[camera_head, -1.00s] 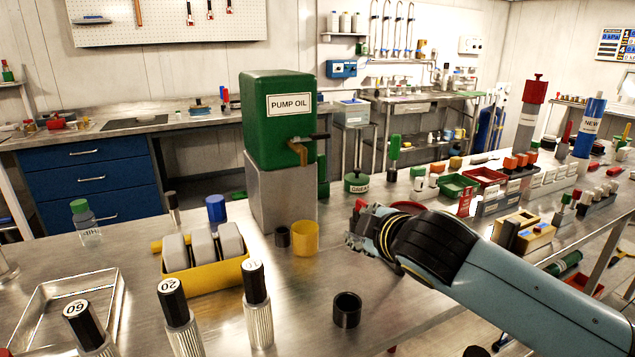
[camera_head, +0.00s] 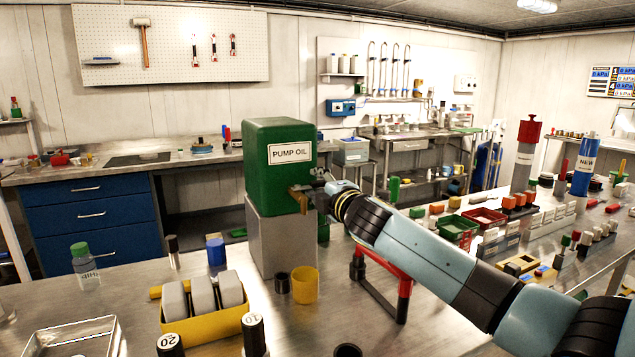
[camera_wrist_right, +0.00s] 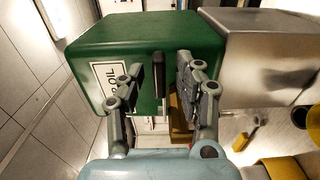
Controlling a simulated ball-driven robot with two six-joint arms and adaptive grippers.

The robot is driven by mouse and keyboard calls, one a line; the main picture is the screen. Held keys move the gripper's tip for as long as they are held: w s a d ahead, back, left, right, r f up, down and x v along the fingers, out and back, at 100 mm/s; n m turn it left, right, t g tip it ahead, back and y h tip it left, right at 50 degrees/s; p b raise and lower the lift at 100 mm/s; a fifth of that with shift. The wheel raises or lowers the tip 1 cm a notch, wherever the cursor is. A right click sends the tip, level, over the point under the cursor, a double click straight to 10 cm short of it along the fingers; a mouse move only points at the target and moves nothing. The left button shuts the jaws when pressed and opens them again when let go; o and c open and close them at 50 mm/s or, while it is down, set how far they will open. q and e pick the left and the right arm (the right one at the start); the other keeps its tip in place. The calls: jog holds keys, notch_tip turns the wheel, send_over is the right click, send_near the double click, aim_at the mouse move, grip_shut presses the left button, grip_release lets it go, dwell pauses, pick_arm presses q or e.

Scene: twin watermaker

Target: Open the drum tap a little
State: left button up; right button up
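The green pump oil drum (camera_head: 265,165) stands on a metal block (camera_head: 266,240) on the bench. Its brass tap (camera_head: 299,200) juts from the lower right of its front. My right gripper (camera_head: 318,184) is at the tap, covering part of it. In the right wrist view, the drum (camera_wrist_right: 150,38) fills the upper middle. The tap's black lever (camera_wrist_right: 158,75) stands between the fingers of my right gripper (camera_wrist_right: 159,70), which are open with gaps on both sides. Brass (camera_wrist_right: 178,118) shows below the right finger. My left gripper is out of view.
A red and black stand (camera_head: 402,290) is under my right arm. A yellow tray (camera_head: 205,323) with grey blocks sits front left. Bare bench lies right of the yellow cup.

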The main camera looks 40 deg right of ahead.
jog(key=shift+w, duration=0.25)
grip_shut()
dwell(0.3)
